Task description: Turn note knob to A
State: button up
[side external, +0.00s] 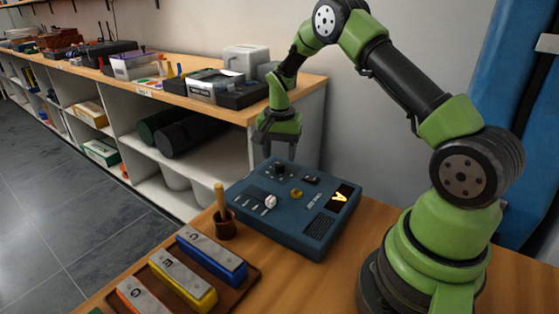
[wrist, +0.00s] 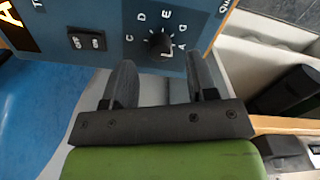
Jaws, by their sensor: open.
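The blue instrument box (side external: 262,222) stands on the wooden table. Its black note knob (side external: 280,168) is near the back edge, and it also shows in the wrist view (wrist: 160,44) with a ring of letters around it. The knob's exact pointer direction is hard to tell. The box's display (side external: 341,196) shows a lit orange A, partly seen in the wrist view (wrist: 18,25). My gripper (side external: 281,153) points down just above the knob. In the wrist view, my gripper (wrist: 161,72) is open and empty, with the knob just beyond and between its fingertips.
A yellow knob (side external: 296,194), a white knob (side external: 270,201) and a black rocker switch (wrist: 87,39) are also on the box. A mallet in a brown cup (side external: 223,229) stands left of it. Coloured chime bars (side external: 180,276) lie in front. A shelf (side external: 215,105) is behind.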

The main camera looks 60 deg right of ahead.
aim_at(280, 164)
notch_tip(280, 164, up, 7)
dwell(0.4)
jog(key=s+a+r+n+t, duration=0.2)
jog(key=s+a+r, duration=0.25)
jog(key=r, duration=0.35)
jog(key=s+a+r+n+t, duration=0.2)
jog(key=s+a+r+n, duration=0.15)
jog(key=a+r, duration=0.3)
jog(key=s+a+r+n+t+y, duration=0.1)
jog(key=s+a, duration=0.5)
jog(key=s, duration=0.7)
jog(key=n+t+y, duration=0.1)
jog(key=n+t, duration=0.1)
jog(key=n, duration=0.1)
jog(key=shift+s+a+r, duration=0.15)
jog(key=shift+s+r, duration=0.1)
jog(key=shift+r, duration=0.15)
